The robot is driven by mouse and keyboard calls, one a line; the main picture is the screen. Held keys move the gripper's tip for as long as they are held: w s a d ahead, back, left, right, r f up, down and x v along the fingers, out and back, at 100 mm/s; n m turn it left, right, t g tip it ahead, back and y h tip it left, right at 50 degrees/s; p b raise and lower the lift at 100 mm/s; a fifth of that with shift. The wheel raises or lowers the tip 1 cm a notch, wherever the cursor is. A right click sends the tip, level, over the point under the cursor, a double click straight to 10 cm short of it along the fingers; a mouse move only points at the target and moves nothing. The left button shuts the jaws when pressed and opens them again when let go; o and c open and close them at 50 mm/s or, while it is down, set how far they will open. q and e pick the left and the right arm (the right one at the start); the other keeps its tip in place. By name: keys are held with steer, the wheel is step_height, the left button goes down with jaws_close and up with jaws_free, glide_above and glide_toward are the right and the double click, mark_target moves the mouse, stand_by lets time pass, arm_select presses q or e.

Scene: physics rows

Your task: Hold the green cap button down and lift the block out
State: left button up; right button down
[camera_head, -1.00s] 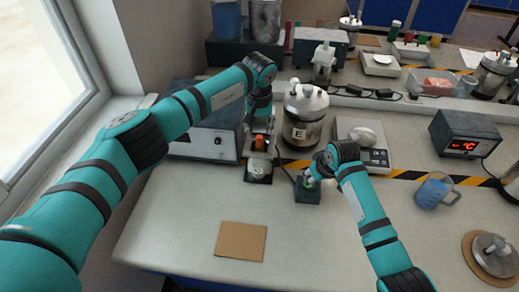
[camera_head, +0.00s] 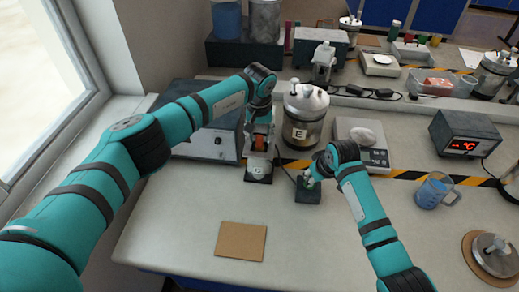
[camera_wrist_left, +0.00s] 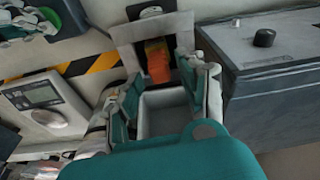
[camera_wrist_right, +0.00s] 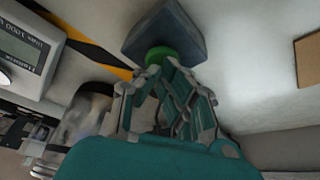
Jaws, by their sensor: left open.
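The green cap button (camera_wrist_right: 160,55) sits on a small dark box (camera_wrist_right: 165,28), which also shows in the head view (camera_head: 307,194). My right gripper (camera_wrist_right: 168,72) has its fingertips together at the cap and seems to touch it; how far the cap is pressed I cannot tell. My left gripper (camera_wrist_left: 168,88) is open above a light grey fixture (camera_wrist_left: 124,33). An orange piece (camera_wrist_left: 158,62) and an open-looking grey box shape (camera_wrist_left: 165,112) show between its fingers. Which of these is the block is unclear. The left fingers partly hide the fixture in the head view (camera_head: 258,176).
A metal vessel marked E (camera_head: 305,115) stands close to the right of my left gripper. A grey instrument (camera_head: 208,143) stands to its left. A scale (camera_head: 375,157) is behind my right gripper. A brown pad (camera_head: 241,241) lies in front, with clear bench around it.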

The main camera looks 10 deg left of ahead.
arm_select(q)
steer(key=shift+f, duration=1.15)
jaws_close()
steer(key=shift+r, duration=0.1)
steer(key=shift+r, duration=0.1)
steer(key=shift+r, duration=4.15)
steer(key=shift+s, duration=0.1)
arm_select(e)
steer(key=shift+f, duration=0.1)
arm_select(q)
steer(key=s, duration=1)
steer(key=shift+s, duration=0.4)
